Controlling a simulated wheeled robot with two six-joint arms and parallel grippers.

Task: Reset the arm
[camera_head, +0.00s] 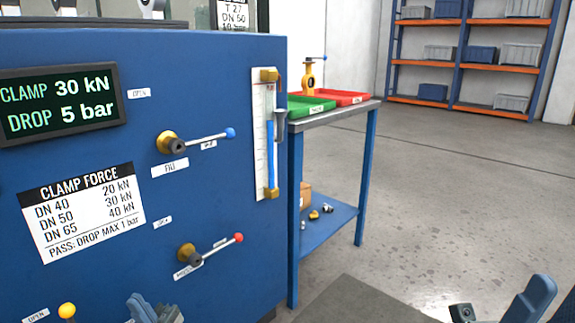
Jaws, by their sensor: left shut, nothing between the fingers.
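My left gripper (155,309) shows at the bottom edge, in front of the lower part of the blue test panel (225,95). It is shut and empty, and most of it is cut off by the frame. It is apart from the levers. The upper lever with a blue knob (230,133) points right and slightly up. The lower lever with a red knob (238,238) also points right and up. A yellow knob (67,310) shows at the bottom left.
The display (60,100) reads clamp 30 kN, drop 5 bar. A gauge tube (268,135) is on the panel's right side. Beyond stands a blue-legged table (345,113) with green and red trays and a yellow valve (308,78). Floor to the right is clear up to the shelves (470,60).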

